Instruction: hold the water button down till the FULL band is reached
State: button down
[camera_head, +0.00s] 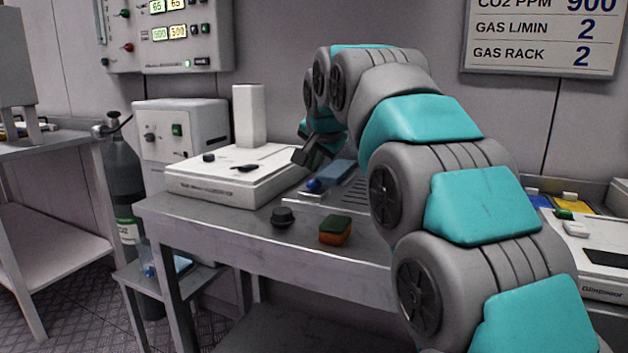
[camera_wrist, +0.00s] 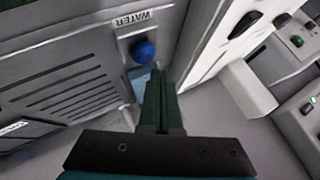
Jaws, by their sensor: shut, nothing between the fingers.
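The blue water button (camera_wrist: 144,51) sits on a grey panel under the printed word WATER in the wrist view. In the head view a small blue knob (camera_head: 314,185) shows at the left of a grey slotted unit (camera_head: 360,192) on the bench. My gripper (camera_wrist: 161,75) is shut and empty, its fingertips beside and a little below the button in the wrist picture. They look apart from it. In the head view my gripper (camera_head: 308,156) hangs above the slotted unit, near the white device. I cannot make out a FULL band in either view.
A white device (camera_head: 230,178) with a tall white block (camera_head: 249,116) stands left of my gripper. A black knob (camera_head: 283,217) and a green-and-orange sponge (camera_head: 335,230) lie near the bench's front edge. A gas cylinder (camera_head: 123,180) stands left of the bench.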

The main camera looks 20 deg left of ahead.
dwell(0.8)
jog(key=shift+f, duration=0.4)
jog(key=shift+f+b, duration=0.45)
jog(key=shift+f, duration=0.1)
dwell(6.2)
